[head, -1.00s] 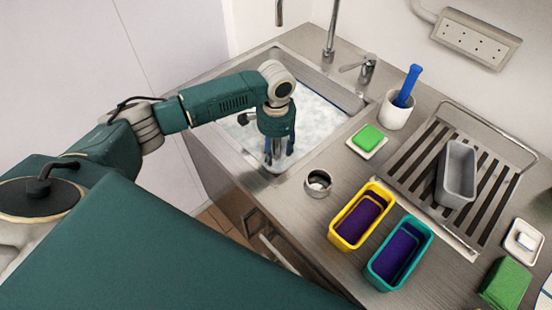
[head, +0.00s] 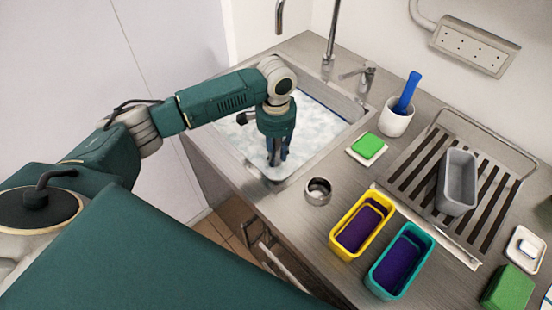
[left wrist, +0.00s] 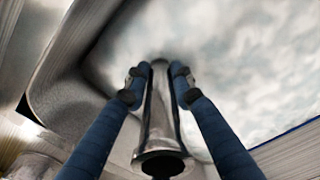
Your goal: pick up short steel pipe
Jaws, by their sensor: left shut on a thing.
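The short steel pipe (left wrist: 159,125) shows in the left wrist view as a shiny hollow tube with a dark open end toward the camera. My left gripper (left wrist: 158,78) has one blue finger on each side of it and is shut on it. In the head view my left gripper (head: 277,160) points down into the near corner of the sink (head: 300,172), over the whitish foamy water. My right gripper is not in view.
A small steel ring-like cup (head: 318,191) stands on the counter close to the sink's near corner. Right of it are a yellow bin (head: 340,243) and a teal bin (head: 378,285). A green sponge (head: 368,146) lies behind. A tap (head: 332,40) rises behind the sink.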

